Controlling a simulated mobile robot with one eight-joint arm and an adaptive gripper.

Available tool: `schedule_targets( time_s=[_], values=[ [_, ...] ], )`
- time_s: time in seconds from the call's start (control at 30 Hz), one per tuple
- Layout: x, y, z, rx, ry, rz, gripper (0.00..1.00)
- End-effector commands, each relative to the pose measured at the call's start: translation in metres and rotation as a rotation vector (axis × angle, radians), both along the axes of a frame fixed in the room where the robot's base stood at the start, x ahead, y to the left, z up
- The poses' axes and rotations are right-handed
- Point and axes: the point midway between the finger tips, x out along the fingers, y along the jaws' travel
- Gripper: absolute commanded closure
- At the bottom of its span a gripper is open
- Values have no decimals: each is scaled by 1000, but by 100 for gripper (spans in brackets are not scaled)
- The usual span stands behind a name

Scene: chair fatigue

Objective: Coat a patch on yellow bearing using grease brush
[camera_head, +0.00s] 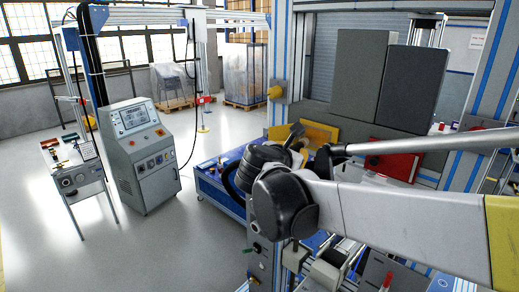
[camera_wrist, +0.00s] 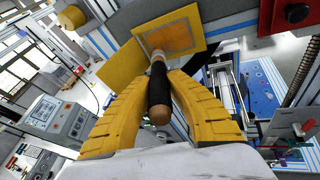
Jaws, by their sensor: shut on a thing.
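A yellow plate-like part, apparently the yellow bearing (camera_wrist: 195,20), is ahead in the wrist view, with a grey-orange patch (camera_wrist: 172,38) on its face. It also shows in the head view (camera_head: 326,130), partly behind my arm. My gripper (camera_wrist: 159,78) has yellow ribbed fingers shut on the grease brush (camera_wrist: 158,90). The brush has a black handle with a rounded wooden end towards the camera. Its far end points at the patch's lower edge; I cannot tell whether it touches. My arm hides the brush in the head view.
A yellow cylinder (camera_head: 274,92) sticks out left of the plate. A red box (camera_head: 391,163) with a black knob is to the right. A blue bench (camera_head: 221,190) stands below, and a grey control console (camera_head: 143,155) stands left. The floor between them is open.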

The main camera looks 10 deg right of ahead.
Motion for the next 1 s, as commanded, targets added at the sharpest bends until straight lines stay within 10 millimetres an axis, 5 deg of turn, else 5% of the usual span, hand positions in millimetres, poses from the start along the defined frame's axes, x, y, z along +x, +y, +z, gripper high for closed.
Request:
schedule_targets(
  time_s=[0.4, 1.0],
  values=[
    [-23, -16, 0, -1, 1, 0, 100],
    [11, 7, 0, -1, 1, 0, 100]
  ],
)
